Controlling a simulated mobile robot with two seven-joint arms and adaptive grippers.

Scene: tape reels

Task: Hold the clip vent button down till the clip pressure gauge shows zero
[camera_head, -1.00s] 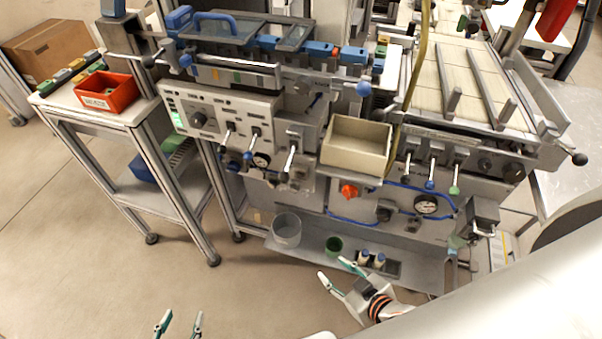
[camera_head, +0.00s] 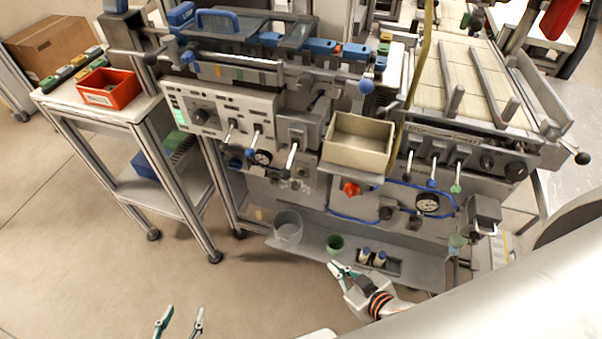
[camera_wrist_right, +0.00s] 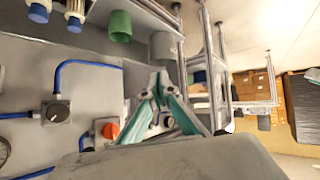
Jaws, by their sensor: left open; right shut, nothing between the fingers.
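Two round gauges show on the machine: one (camera_head: 262,157) under the left control panel, and a larger one (camera_head: 428,202) on the lower right front. Their labels and readings are too small to read, and I cannot tell which is the clip pressure gauge. I cannot make out the clip vent button for certain. My right gripper (camera_head: 336,267) is shut and empty, low in front of the machine's bottom shelf; its fingertips meet in the right wrist view (camera_wrist_right: 158,80). My left gripper (camera_head: 181,320) is open and empty over the floor at the bottom edge, apart from the machine.
A red-orange knob (camera_head: 351,188) sits under a beige bin (camera_head: 357,143); it also shows in the wrist view (camera_wrist_right: 110,131). Several levers stick out from the front. A clear bucket (camera_head: 287,229) and green cup (camera_head: 335,243) stand on the bottom shelf. Floor at left is open.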

